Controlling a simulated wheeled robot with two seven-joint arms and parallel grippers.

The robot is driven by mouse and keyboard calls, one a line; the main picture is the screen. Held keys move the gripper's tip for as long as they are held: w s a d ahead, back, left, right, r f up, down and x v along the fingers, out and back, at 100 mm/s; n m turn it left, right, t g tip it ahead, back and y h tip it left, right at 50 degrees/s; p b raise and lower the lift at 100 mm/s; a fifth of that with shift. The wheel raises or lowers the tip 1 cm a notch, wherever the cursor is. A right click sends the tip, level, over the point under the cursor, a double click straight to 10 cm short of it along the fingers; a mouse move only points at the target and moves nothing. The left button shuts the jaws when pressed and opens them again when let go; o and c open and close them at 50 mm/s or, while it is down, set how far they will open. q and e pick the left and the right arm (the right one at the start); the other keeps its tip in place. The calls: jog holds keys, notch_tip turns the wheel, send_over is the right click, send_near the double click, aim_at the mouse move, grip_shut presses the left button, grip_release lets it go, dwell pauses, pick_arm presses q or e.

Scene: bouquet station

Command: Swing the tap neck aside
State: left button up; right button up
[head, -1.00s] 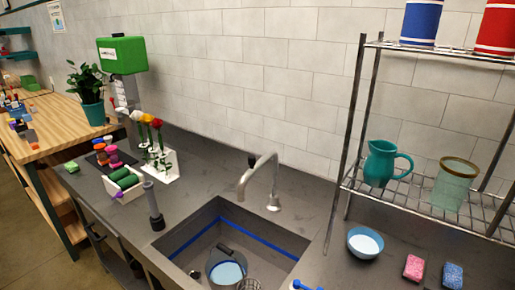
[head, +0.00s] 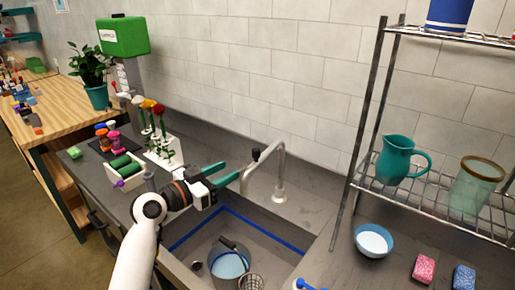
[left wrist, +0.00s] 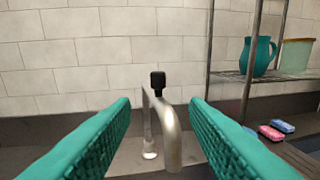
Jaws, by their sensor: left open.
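The tap neck (head: 265,157) is a grey metal arch rising from the counter behind the sink, with its spout end over the sink's back left part. A black knob sits at its top left. My left gripper (head: 222,174) has green fingers, is open and empty, and is just left of the spout. In the left wrist view the tap neck (left wrist: 164,122) stands ahead between the open fingers (left wrist: 160,140); I cannot tell whether it is within their reach. My right gripper is not in view.
The sink (head: 200,238) holds a bucket (head: 229,265) and a strainer cup (head: 250,281). A wire rack (head: 435,187) with a teal pitcher (head: 397,160) stands to the right. A flower holder (head: 163,154) and a tray of green rolls (head: 124,170) stand left of the arm.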

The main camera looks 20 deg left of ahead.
aim_at(253, 151)
pick_arm(q)
jog(key=p+x, duration=0.1)
jog(key=x, duration=0.2)
jog(key=r+p+x, duration=0.1)
jog(key=x, duration=0.3)
jog(key=r+p+x, duration=0.1)
jog(key=p+x, duration=0.1)
jog(key=x, duration=0.2)
jog(key=shift+a, duration=0.1)
jog(key=shift+w+d+f, duration=0.15)
jog(key=shift+w+d, duration=0.1)
jog(key=shift+w, duration=0.2)
grip_shut()
